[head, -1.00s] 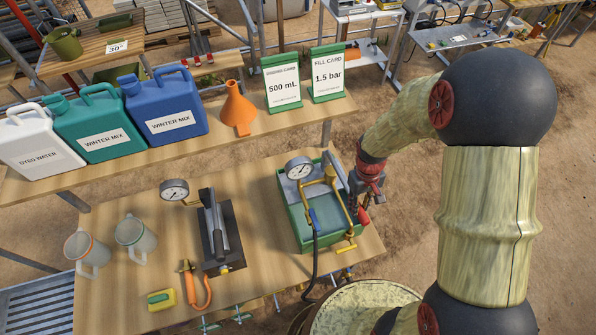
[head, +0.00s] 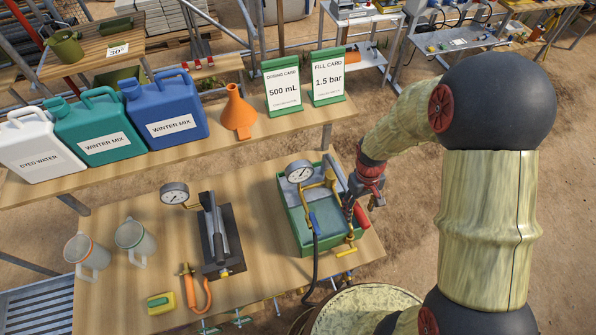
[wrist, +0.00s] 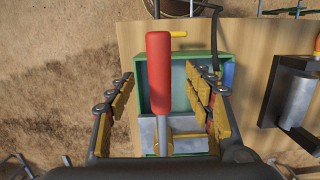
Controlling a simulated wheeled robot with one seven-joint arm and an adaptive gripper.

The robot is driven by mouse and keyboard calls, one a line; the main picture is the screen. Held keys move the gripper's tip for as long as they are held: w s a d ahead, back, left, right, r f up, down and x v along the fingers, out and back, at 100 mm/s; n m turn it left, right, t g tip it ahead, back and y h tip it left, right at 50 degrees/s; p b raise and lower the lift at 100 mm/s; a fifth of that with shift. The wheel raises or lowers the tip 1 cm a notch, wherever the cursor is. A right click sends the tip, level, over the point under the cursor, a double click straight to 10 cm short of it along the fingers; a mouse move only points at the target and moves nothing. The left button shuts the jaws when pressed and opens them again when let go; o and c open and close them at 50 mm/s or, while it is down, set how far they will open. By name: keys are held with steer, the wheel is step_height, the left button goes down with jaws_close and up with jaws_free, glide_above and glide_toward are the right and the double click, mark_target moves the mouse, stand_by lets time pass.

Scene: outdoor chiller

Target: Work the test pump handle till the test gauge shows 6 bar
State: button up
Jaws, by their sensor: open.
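The test pump is a green box (head: 290,222) with brass fittings, at the right end of the wooden bench. Its round white gauge (head: 299,172) stands at the back left; the dial is too small to read in bar. In the wrist view the pump handle has a red grip (wrist: 158,72) on a grey rod. My gripper (head: 352,208) is over the right side of the pump. In the wrist view my gripper (wrist: 160,105) is open, with one finger on each side of the handle and visible gaps to the red grip.
A black hose (head: 314,265) hangs over the front edge. Mugs (head: 130,236) and a sponge (head: 160,302) are further left. Jugs (head: 165,112), a funnel (head: 237,110) and cards (head: 327,78) stand behind.

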steer(key=shift+o, duration=0.8)
steer(key=r+p, duration=0.1)
steer(key=r, duration=0.1)
steer(key=r+p, duration=0.3)
steer(key=r, duration=0.2)
steer(key=shift+w+a, duration=0.15)
steer(key=shift+w, duration=0.25)
step_height(320, 180, up, 12)
steer(key=w, duration=0.1)
steer(key=shift+w+a, duration=0.2)
steer(key=s+f+m+t+b, duration=0.3)
steer(key=s+f+t+b, duration=0.4)
steer(key=b, duration=2.7)
steer(key=s+f, duration=0.7)
steer(key=shift+s+f+m, duration=0.15)
steer(key=shift+f+m, duration=0.15)
